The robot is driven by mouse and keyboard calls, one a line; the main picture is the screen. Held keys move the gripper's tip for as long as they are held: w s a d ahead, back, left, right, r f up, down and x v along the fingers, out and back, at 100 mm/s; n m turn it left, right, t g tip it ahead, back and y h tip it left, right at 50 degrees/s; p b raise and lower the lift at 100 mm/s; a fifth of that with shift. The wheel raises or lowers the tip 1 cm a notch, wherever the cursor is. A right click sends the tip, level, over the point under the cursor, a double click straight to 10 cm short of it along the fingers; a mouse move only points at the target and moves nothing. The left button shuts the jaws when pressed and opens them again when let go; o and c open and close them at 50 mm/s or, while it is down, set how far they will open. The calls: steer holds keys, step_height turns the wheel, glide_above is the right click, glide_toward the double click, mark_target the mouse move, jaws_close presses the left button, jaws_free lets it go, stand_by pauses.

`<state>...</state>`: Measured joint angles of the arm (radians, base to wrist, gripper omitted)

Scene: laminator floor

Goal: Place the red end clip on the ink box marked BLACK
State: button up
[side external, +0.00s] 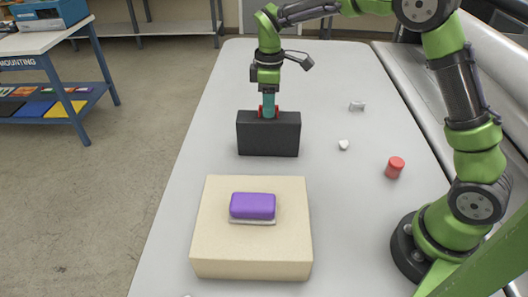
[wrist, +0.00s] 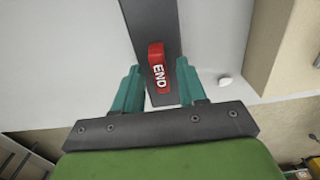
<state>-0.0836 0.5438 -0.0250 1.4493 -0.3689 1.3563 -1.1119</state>
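The red end clip (wrist: 158,68), lettered END, sits on the narrow top of a long dark box (wrist: 148,18) in the wrist view. In the side view the black box (side external: 268,143) stands upright on the table, with bits of red clip showing on both sides of my finger at its top edge. No BLACK marking is readable on it. My gripper (wrist: 159,68) is open, its teal fingers on either side of the clip with gaps between. In the side view my gripper (side external: 268,108) points down at the box top.
A beige block (side external: 205,240) carrying a purple-topped piece (side external: 253,205) stands in front. A red cylinder (side external: 395,168), a small white lump (side external: 343,145) and a small grey piece (side external: 357,106) lie to the right. The table left of the box is clear.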

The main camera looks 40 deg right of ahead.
steer(key=shift+r, duration=0.1)
step_height(320, 180, up, 12)
steer(key=s+r+m+t, duration=0.2)
steer(key=s+r+m, duration=0.15)
steer(key=s, duration=0.35)
steer(key=s+f+m+t+y, duration=0.1)
steer(key=s+m, duration=0.3)
steer(key=s, duration=0.4)
steer(key=s+f+m+t+y, duration=0.1)
steer(key=s+f+m+t, duration=0.2)
steer(key=s, duration=0.6)
steer(key=shift+f+m+t, duration=0.4)
steer(key=shift+m+t, duration=0.2)
steer(key=shift+m, duration=0.65)
